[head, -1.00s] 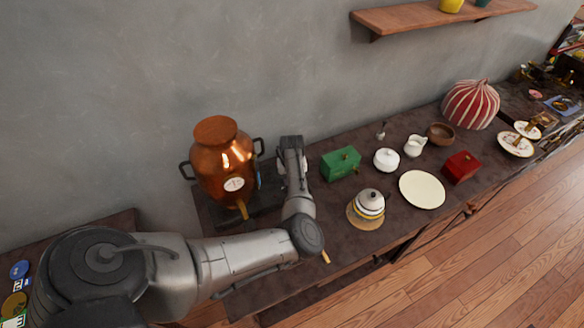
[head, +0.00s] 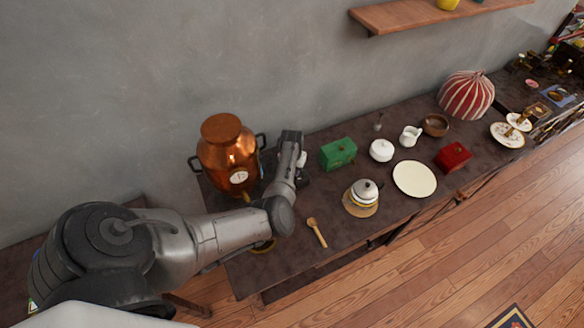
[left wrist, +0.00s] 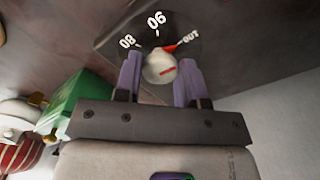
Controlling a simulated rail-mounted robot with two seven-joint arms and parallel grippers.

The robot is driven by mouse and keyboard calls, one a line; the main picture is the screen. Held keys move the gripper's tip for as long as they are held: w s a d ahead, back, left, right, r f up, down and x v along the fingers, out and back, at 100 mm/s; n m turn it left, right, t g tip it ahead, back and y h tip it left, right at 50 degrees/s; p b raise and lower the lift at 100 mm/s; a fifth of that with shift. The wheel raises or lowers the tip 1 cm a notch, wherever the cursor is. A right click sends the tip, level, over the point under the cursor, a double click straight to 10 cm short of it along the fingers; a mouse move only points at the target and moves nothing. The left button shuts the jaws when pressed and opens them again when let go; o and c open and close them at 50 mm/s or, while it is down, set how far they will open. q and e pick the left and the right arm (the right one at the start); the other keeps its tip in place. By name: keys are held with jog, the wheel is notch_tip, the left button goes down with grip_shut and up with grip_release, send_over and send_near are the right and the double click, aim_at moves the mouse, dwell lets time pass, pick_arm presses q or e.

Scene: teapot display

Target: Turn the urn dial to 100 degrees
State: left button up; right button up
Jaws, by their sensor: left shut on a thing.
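The copper urn (head: 224,152) stands at the left end of the dark counter, with a round white label on its front. In the left wrist view, the dial (left wrist: 208,28) is a dark plate with white numbers 80, 90 and 100. Its pale round knob (left wrist: 157,75) has a red mark, and a red pointer lies between 90 and 100, directed toward the 100. My left gripper (left wrist: 160,78) is shut on the knob, with one purple finger on each side. In the head view, my left gripper (head: 290,143) is right of the urn, its fingers mostly hidden. My right gripper is out of view.
A green box (head: 338,152) and white lidded pot (head: 381,150) stand right of my gripper. The counter's front edge is below.

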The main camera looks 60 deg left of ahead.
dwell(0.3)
pick_arm(q)
jog(key=o, duration=0.9)
notch_tip(320, 180, up, 14)
jog(key=p, duration=0.2)
jog(key=shift+p, duration=0.3)
dwell(0.4)
